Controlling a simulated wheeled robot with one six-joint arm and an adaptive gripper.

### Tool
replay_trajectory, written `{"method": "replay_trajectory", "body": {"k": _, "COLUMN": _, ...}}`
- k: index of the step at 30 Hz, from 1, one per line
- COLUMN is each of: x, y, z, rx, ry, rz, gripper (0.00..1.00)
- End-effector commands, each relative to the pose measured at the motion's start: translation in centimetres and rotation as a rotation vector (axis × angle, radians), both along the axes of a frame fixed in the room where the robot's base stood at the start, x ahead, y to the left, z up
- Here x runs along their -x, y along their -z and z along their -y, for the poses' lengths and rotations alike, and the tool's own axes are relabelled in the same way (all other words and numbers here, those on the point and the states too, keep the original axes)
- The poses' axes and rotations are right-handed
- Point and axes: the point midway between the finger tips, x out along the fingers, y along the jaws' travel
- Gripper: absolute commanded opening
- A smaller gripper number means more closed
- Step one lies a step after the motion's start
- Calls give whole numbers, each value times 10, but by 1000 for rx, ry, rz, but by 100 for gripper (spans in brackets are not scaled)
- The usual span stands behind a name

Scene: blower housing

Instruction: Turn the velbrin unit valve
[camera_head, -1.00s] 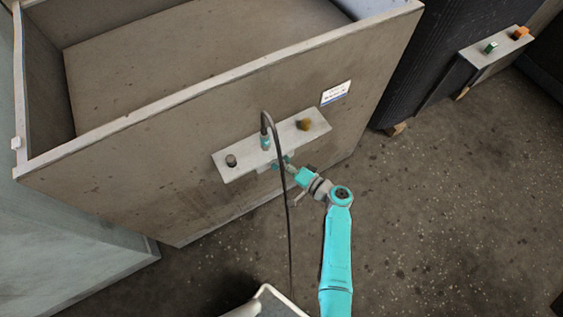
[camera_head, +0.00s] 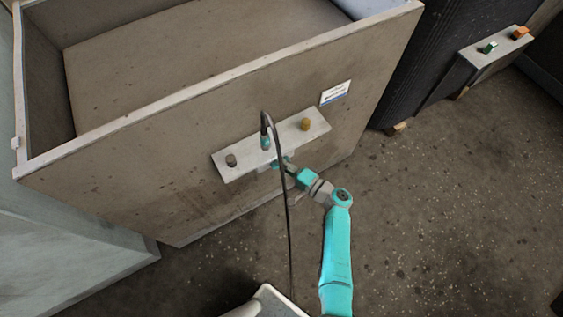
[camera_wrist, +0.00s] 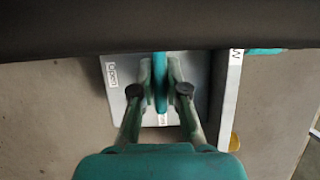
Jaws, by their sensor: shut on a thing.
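The valve handle (camera_wrist: 160,82) is a thin teal lever in the wrist view, in front of a grey plate (camera_wrist: 135,90) with an "Open" label at its left and another label below, too small to read. My gripper (camera_wrist: 160,78) is shut on this handle, one finger on each side. In the head view my gripper (camera_head: 279,163) is at the lower front of a light grey panel (camera_head: 248,164) on the brown housing, and the handle is mostly hidden there. I cannot read the unit's name.
The panel carries a dark knob (camera_head: 231,160), a yellow-brown knob (camera_head: 305,124) and a teal connector (camera_head: 265,141) with a dark cable hanging close to my gripper. A second panel (camera_head: 490,56) with green and orange knobs is at the upper right. Floor at right is clear.

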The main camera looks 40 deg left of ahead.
Motion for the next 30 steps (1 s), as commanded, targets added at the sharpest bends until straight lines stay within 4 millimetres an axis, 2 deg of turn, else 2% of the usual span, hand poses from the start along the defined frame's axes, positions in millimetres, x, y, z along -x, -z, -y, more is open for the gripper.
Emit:
{"method": "replay_trajectory", "body": {"k": 2, "x": 0, "y": 1, "z": 1, "rx": 1, "ry": 2, "rz": -2, "gripper": 0}}
{"method": "replay_trajectory", "body": {"k": 3, "x": 0, "y": 1, "z": 1, "rx": 1, "ry": 2, "rz": -1, "gripper": 21}}
{"method": "replay_trajectory", "body": {"k": 5, "x": 0, "y": 1, "z": 1, "rx": 1, "ry": 2, "rz": -1, "gripper": 36}}
{"method": "replay_trajectory", "body": {"k": 6, "x": 0, "y": 1, "z": 1, "rx": 1, "ry": 1, "rz": -1, "gripper": 39}}
{"method": "replay_trajectory", "body": {"k": 17, "x": 0, "y": 0, "z": 4, "rx": 1, "ry": 1, "rz": 0, "gripper": 39}}
{"method": "replay_trajectory", "body": {"k": 22, "x": 0, "y": 1, "z": 27, "rx": 2, "ry": 4, "rz": 0, "gripper": 39}}
{"method": "replay_trajectory", "body": {"k": 30, "x": -1, "y": 1, "z": 81, "rx": 1, "ry": 6, "rz": 0, "gripper": 39}}
